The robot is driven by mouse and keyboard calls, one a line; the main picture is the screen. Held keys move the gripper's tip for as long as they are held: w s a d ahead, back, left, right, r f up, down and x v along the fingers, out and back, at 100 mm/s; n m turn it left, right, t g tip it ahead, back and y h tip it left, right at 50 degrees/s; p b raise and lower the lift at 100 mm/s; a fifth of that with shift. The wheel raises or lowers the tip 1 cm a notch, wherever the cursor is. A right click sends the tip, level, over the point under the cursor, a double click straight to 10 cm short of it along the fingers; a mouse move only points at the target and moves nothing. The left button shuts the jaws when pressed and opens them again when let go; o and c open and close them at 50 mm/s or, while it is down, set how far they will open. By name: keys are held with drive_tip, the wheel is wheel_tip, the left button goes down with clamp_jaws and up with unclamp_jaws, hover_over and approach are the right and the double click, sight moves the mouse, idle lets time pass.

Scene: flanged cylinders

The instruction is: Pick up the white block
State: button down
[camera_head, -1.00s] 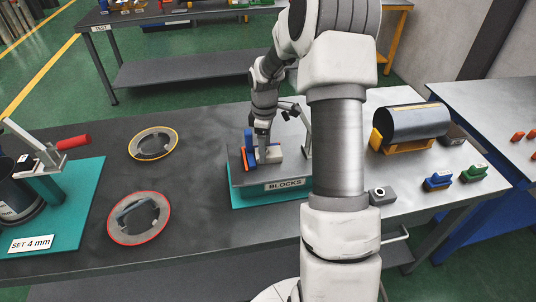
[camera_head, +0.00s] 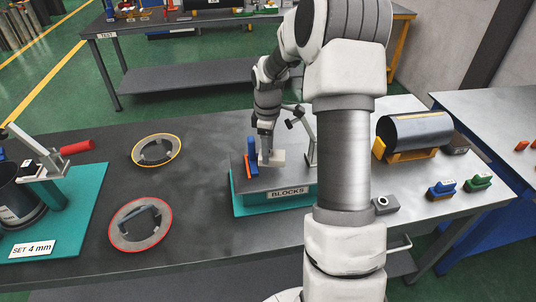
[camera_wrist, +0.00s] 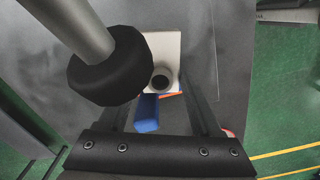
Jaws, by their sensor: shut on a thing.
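The white block (camera_head: 277,158) is at the BLOCKS stand (camera_head: 283,192), near the middle of the table in the head view. It also shows in the wrist view (camera_wrist: 166,46), with a round dark hole. My gripper (camera_head: 266,154) points down and is shut on the white block, one finger on each side of it. I cannot tell whether the block touches the plate below.
A blue block (camera_head: 252,149) and an orange piece (camera_head: 249,163) stand just left of the white block. A toggle clamp (camera_head: 308,135) rises close on the right. Two ringed discs (camera_head: 157,150) (camera_head: 140,223) lie to the left. A dark cylinder (camera_head: 414,129) sits at right.

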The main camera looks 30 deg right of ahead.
drive_tip(key=s+a+b, duration=0.1)
drive_tip(key=s+a, duration=0.1)
drive_tip(key=s, duration=0.6)
drive_tip(key=s+a+r+b, duration=0.1)
drive_tip(key=s+a, duration=0.2)
drive_tip(key=s, duration=0.6)
drive_tip(key=shift+s+r, duration=0.15)
